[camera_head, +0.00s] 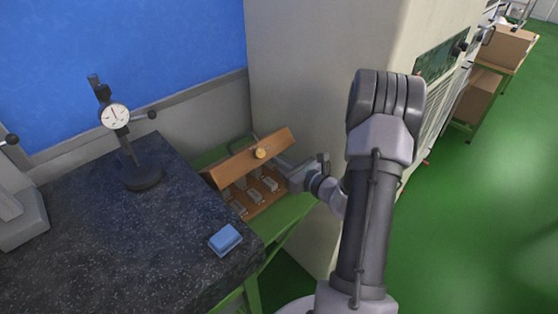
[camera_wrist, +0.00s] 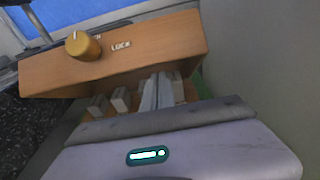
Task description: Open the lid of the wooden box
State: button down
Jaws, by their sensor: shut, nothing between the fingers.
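The wooden box (camera_head: 262,198) stands on a green stand beside the dark table, and its lid (camera_head: 222,172) is raised and tilted, with a gap below it. The lid carries a round yellow-brown knob (camera_head: 260,153). In the wrist view the lid (camera_wrist: 150,55) spans the upper part, with the knob (camera_wrist: 82,45) and raised lettering on its face. Several grey metal blocks (camera_wrist: 121,99) show inside the box. My gripper (camera_wrist: 158,85) is shut and empty, with its fingers at the opening under the lid's lower edge. Whether they touch the lid is unclear.
A dial gauge on a stand (camera_head: 115,118) and a blue block (camera_head: 225,239) are on the black speckled table (camera_head: 90,245). A large beige cabinet (camera_head: 300,90) rises close behind and right of the box. Open green floor (camera_head: 490,210) lies to the right.

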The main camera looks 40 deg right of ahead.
aim_at(277, 146)
notch_tip(277, 146, up, 3)
jog(key=shift+f+p, duration=0.1)
jog(key=shift+p, duration=1)
jog(key=shift+w+r+p, duration=0.3)
jog(key=shift+r+p, duration=0.35)
jog(key=shift+r, duration=0.3)
jog(key=shift+w+r, duration=0.15)
jog(key=shift+w+a+r+p, duration=0.15)
jog(key=shift+w+r+p, duration=0.25)
jog(key=shift+w, duration=1.5)
jog(key=shift+w+a+r+p, duration=0.15)
jog(key=shift+w+r+p, duration=0.25)
jog(key=shift+w, duration=1.55)
jog(key=shift+w+a+r+p, duration=0.15)
jog(key=shift+w+r+p, duration=0.25)
jog(key=shift+w, duration=1.5)
